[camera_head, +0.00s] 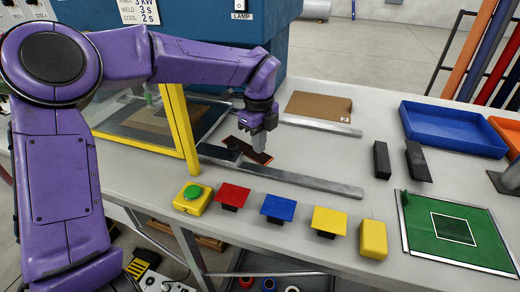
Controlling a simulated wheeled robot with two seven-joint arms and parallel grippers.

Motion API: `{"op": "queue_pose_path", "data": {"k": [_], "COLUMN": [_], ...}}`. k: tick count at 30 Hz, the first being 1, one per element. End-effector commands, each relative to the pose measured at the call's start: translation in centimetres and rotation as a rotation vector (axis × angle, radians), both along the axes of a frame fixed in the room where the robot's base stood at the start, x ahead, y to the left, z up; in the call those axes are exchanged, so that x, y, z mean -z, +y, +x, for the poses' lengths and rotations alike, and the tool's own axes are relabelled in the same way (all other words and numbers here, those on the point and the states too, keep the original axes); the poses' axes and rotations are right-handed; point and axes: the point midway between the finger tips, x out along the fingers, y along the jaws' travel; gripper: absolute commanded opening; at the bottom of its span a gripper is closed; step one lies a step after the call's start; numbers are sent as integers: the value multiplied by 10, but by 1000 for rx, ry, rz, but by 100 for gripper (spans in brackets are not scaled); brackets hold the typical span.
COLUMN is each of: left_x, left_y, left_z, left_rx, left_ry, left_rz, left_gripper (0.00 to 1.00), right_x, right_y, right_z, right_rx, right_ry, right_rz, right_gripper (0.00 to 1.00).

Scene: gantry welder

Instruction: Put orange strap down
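My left gripper (258,150) points straight down over the white bench, between two grey metal rails. Under and beside its fingertips lies a narrow dark strip with orange-brown edges (262,158), which looks like the orange strap. It runs slantwise to the left, and a dark block (232,147) covers part of it. The fingers are small and dark here, so I cannot tell whether they are open or shut, or whether they touch the strip. My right gripper is out of view.
Grey rails (318,125) (300,180) flank the spot. A yellow-framed clear guard (180,125) stands close on the left. A blue tray (455,128), black blocks and a green mat (425,240) lie right.

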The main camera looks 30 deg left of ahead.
Motion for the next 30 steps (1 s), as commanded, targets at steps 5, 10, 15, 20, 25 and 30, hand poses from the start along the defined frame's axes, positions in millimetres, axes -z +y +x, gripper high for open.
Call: {"op": "queue_pose_path", "data": {"k": [5, 10, 15, 20, 25, 30], "left_x": [-12, -19, -20, -20, -19, -19], "left_y": [-17, -22, -22, -22, -22, -22], "left_z": [-28, -37, -37, -37, -37, -37], "left_rx": [0, 0, -1, -1, -1, -1], "left_ry": [-1, 0, 1, 0, 0, 0], "left_rz": [-1, 0, -1, -1, -1, -1], "left_gripper": [0, 0, 0, 30, 80, 80], "right_x": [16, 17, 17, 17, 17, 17], "right_y": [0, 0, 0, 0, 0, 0], "right_z": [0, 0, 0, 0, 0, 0], "right_rx": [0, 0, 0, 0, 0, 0], "right_ry": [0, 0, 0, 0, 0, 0], "right_rz": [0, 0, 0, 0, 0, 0], "right_gripper": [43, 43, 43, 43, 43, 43]}}
